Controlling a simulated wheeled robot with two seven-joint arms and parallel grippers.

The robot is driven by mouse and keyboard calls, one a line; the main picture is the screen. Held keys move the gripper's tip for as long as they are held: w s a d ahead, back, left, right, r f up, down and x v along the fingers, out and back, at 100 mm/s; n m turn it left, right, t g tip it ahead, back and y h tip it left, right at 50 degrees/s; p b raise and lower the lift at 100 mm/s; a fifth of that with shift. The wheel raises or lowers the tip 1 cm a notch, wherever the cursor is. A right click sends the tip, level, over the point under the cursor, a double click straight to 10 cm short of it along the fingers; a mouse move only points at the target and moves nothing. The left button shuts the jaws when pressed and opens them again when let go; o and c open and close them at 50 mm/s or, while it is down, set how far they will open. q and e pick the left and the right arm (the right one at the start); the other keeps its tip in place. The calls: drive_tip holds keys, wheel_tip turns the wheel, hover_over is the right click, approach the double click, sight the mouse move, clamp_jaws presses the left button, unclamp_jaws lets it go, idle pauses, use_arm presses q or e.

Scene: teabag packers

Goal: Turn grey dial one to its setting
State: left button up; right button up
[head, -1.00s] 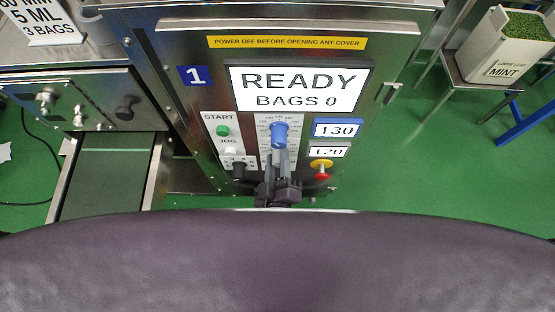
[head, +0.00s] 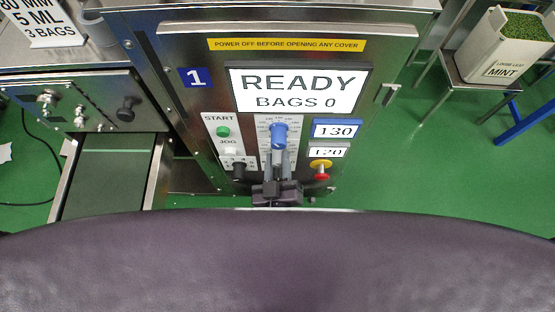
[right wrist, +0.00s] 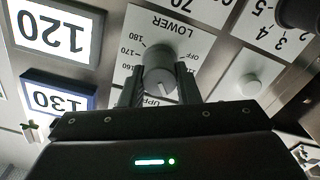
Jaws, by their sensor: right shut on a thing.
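The grey dial one (right wrist: 160,60), under the label LOWER, is a round knob on the front panel of machine 1. My right gripper (right wrist: 160,76) has its two fingers on either side of the dial, shut on it. A white mark on the dial points toward the UPPER label side of the panel. In the head view my right gripper (head: 279,166) reaches up to the panel just below the blue dial (head: 279,136) and hides the grey dial. A grey-framed plate (head: 327,152) reads 120 and a blue-framed plate (head: 337,129) reads 130. My left gripper is not in view.
The display (head: 298,90) reads READY, BAGS 0. A green start button (head: 223,131), a black knob (head: 239,167) and a red stop button (head: 321,177) sit close beside the gripper. A mint box (head: 506,48) stands on a stand at right.

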sight(278, 104)
drive_tip(key=shift+m, duration=0.7)
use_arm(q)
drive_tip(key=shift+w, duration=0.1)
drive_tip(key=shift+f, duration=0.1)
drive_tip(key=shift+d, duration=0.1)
use_arm(e)
drive_tip(key=o, duration=1)
drive_tip(key=shift+r, duration=0.55)
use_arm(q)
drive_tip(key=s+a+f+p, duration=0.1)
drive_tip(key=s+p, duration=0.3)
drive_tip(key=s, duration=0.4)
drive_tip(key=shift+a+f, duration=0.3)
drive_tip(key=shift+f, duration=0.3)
use_arm(e)
wheel_tip(278, 104, up, 19)
drive_tip(key=shift+f, duration=0.1)
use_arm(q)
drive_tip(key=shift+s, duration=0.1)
